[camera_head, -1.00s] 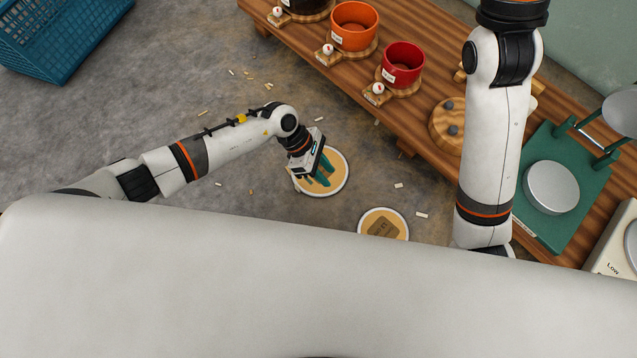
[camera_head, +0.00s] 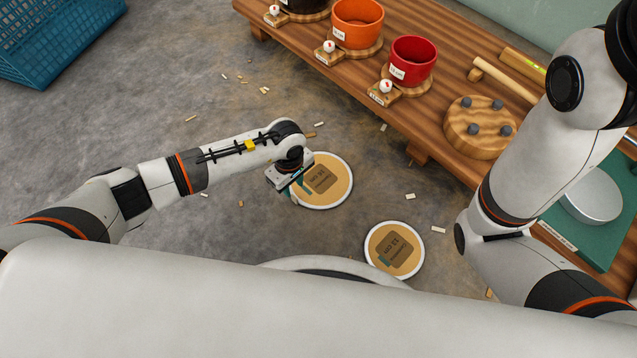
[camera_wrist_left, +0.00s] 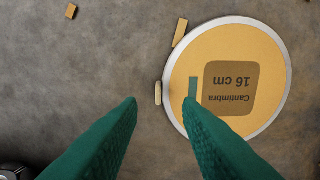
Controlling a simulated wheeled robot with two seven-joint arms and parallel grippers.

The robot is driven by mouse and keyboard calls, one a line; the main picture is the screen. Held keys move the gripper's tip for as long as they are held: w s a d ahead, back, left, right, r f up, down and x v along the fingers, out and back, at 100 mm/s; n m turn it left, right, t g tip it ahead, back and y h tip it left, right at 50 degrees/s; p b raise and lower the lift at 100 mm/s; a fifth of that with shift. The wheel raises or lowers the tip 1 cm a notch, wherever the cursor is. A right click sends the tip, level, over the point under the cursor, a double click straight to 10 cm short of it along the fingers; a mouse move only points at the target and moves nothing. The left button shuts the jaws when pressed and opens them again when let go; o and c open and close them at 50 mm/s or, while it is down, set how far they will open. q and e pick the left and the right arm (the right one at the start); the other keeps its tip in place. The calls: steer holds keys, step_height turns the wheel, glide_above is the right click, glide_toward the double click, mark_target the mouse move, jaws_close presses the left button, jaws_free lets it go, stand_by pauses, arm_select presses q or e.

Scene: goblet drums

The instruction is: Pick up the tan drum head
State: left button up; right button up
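Two flat tan drum heads with pale rims lie on the floor. The larger one (camera_head: 341,178) has a brown label, which reads "Cantimbra 16 cm" upside down in the left wrist view (camera_wrist_left: 225,48). The smaller one (camera_head: 376,242) lies to its lower right. My left gripper (camera_head: 298,188) is at the left edge of the larger drum head, above the floor. In the left wrist view my gripper's green fingers (camera_wrist_left: 160,104) are apart with nothing between them. The right fingertip overlaps the drum head's rim in the picture, and the left one is over bare floor. My right gripper is out of view.
A wooden bench (camera_head: 425,118) holds an orange drum shell (camera_head: 357,25), a red one (camera_head: 413,62) and a round pegged block (camera_head: 475,135). A blue crate (camera_head: 50,40) stands at upper left. Wood chips are scattered on the otherwise open floor.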

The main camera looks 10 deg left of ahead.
mark_target(294, 197)
arm_select(q)
steer(key=shift+s+f+b, duration=0.1)
steer(key=shift+f+b, duration=2.4)
steer(key=shift+f, duration=0.2)
steer(key=shift+r, duration=0.1)
steer(key=shift+c, duration=0.3)
jaws_close()
